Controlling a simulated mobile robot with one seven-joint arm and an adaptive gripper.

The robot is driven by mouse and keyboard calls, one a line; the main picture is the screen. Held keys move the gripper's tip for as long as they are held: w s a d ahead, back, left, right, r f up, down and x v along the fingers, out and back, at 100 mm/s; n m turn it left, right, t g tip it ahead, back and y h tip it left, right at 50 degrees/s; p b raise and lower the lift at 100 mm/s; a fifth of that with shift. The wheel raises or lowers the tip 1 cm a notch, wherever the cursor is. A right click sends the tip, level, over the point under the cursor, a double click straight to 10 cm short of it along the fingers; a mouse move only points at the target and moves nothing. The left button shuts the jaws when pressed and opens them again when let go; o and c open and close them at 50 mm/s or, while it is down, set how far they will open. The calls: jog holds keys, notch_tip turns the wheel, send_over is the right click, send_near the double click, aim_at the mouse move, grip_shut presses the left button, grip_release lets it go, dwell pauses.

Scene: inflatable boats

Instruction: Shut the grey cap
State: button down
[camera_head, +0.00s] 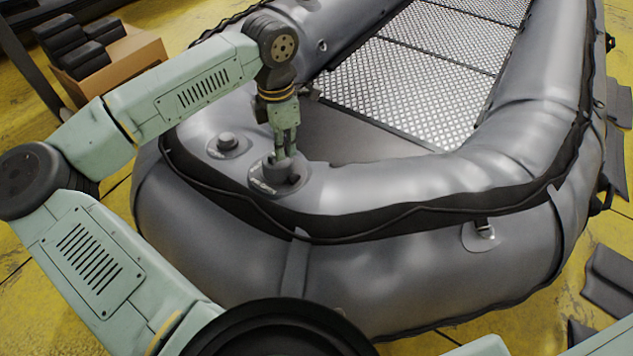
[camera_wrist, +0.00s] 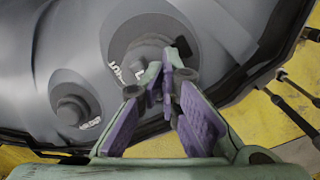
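Two round grey valve fittings are set in the boat's grey tube. One grey cap (camera_head: 227,141) stands clear to the left in the head view; it also shows at the lower left of the wrist view (camera_wrist: 73,110). The other valve (camera_head: 264,184), with white lettering on its disc, lies under my gripper (camera_head: 287,153). In the wrist view its disc (camera_wrist: 140,38) is behind my gripper (camera_wrist: 166,78). My purple-padded fingers are drawn together, with no object visible between them. The tips are at the raised dark part of this valve; their exact contact is hidden.
The inflatable boat (camera_head: 400,190) fills the middle, with a metal tread floor (camera_head: 420,80) inside. A cardboard box (camera_head: 130,65) with dark blocks stands at the upper left. Dark flat pieces (camera_head: 610,275) lie on the yellow floor at the right.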

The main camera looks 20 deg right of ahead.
jog(key=shift+w+a+f, duration=0.45)
jog(key=shift+w+a, duration=0.1)
jog(key=shift+a, duration=0.15)
jog(key=shift+r, duration=0.15)
jog(key=shift+w+r+p, duration=0.15)
jog(key=shift+r+p, duration=0.35)
jog(key=shift+r, duration=0.15)
jog(key=r, duration=0.1)
jog(key=r+p, duration=0.1)
jog(key=r, duration=0.1)
jog(key=shift+a, duration=0.25)
jog(key=shift+d+r+p, duration=0.15)
jog(key=shift+r+p, duration=0.25)
jog(key=shift+r, duration=0.25)
jog(key=shift+d+r+p, duration=0.15)
jog(key=shift+r+p, duration=0.2)
jog(key=shift+r, duration=0.3)
jog(key=shift+s+d, duration=0.15)
jog(key=shift+s, duration=0.05)
